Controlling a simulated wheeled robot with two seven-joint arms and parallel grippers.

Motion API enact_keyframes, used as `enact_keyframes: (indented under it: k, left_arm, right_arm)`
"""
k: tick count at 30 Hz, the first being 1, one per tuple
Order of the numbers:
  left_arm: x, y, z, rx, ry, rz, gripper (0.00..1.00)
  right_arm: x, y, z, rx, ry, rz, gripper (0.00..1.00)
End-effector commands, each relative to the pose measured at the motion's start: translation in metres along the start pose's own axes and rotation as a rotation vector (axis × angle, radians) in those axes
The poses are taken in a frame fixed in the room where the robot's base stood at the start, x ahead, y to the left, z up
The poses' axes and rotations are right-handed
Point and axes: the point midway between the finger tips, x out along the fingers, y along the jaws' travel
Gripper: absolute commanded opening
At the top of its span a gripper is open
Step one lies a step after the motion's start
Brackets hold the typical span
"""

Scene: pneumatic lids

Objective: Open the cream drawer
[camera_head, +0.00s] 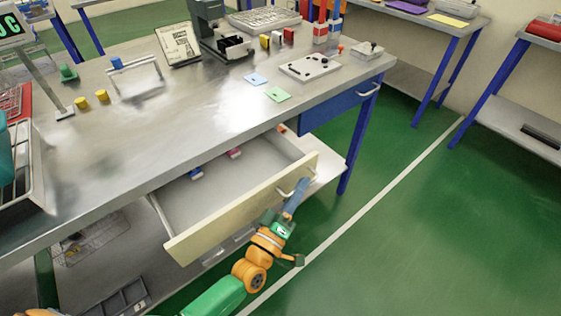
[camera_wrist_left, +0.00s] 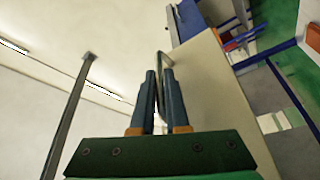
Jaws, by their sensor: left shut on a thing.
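The cream drawer (camera_head: 240,212) is pulled out from under the workbench, and its inside shows from above. A pink item and a blue item lie near its back. The drawer's metal bar handle (camera_head: 290,188) is on the front, toward the right end. My left gripper (camera_head: 297,192) is at this handle, its fingers shut on it. In the left wrist view the two dark fingers (camera_wrist_left: 158,85) close around the handle (camera_wrist_left: 163,62), with the cream front (camera_wrist_left: 205,90) beside them. My right gripper is in neither view.
A blue drawer (camera_head: 345,102) with a bar handle sits shut to the right of the cream one. The metal workbench top (camera_head: 190,120) carries cards, a tray and several small items. Green floor (camera_head: 400,230) is clear to the right. A lower shelf holds a dark tray (camera_head: 115,300).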

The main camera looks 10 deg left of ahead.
Motion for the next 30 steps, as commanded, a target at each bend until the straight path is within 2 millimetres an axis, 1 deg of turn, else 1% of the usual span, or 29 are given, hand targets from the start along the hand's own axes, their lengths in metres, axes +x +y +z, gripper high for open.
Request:
enact_keyframes:
  k: [1, 6, 12, 19, 30]
  left_arm:
    - [-0.004, 0.008, 0.009, -0.006, -0.002, -0.002, 0.00]
    - [-0.016, 0.026, 0.037, -0.004, -0.001, -0.001, 0.00]
    - [-0.026, 0.041, 0.059, -0.003, -0.001, 0.000, 0.00]
    - [-0.031, 0.049, 0.071, -0.001, -0.002, -0.001, 0.00]
    - [-0.032, 0.050, 0.073, 0.001, -0.002, 0.000, 0.00]
  right_arm:
    - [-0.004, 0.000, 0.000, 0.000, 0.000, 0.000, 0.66]
    - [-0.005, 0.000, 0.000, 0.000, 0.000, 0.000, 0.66]
    - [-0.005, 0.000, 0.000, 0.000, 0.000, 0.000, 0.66]
    - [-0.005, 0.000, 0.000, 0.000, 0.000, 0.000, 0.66]
    - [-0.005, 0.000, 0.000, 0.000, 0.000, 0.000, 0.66]
